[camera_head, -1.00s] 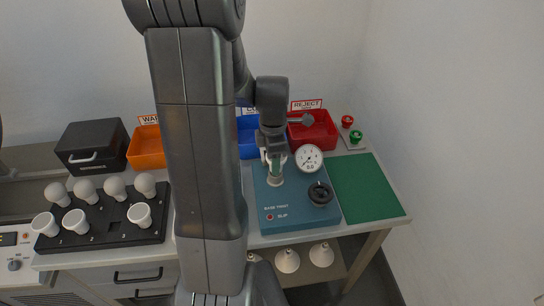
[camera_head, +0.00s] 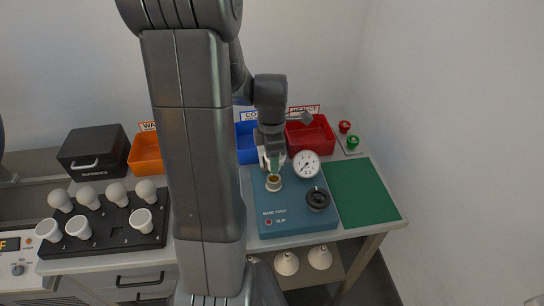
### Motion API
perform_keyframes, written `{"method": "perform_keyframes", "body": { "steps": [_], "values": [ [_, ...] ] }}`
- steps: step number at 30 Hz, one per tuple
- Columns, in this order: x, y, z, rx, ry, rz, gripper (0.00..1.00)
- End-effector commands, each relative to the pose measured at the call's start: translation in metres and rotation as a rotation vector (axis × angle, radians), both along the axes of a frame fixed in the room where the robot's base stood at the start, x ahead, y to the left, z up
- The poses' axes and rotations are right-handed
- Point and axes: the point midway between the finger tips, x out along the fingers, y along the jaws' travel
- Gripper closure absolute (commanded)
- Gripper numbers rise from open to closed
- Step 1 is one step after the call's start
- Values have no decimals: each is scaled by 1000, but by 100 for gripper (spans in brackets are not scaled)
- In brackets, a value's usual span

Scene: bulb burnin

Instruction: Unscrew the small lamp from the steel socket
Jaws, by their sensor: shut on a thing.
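The steel socket (camera_head: 274,185) stands on the back left of the blue base-twist unit (camera_head: 289,220), and a brownish patch shows at its top. My gripper (camera_head: 272,166) points down right over the socket, shut on the small lamp. The lamp is mostly hidden by the jaws, with only a small greenish and pale patch between them. At this size I cannot tell whether the lamp's base still touches the socket.
A round dial (camera_head: 306,164) and a black knob (camera_head: 318,198) sit close right of the socket. Blue (camera_head: 247,150), red (camera_head: 312,138) and orange (camera_head: 146,158) bins stand behind. A black rack (camera_head: 104,236) holds several bulbs at left. The green mat (camera_head: 361,192) is bare.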

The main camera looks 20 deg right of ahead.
Motion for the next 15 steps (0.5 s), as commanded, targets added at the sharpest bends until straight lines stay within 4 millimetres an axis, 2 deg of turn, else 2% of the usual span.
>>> {"method": "perform_keyframes", "body": {
  "steps": [15],
  "values": [
    [0, 0, 6, 0, -1, 0, 69]
  ]
}}
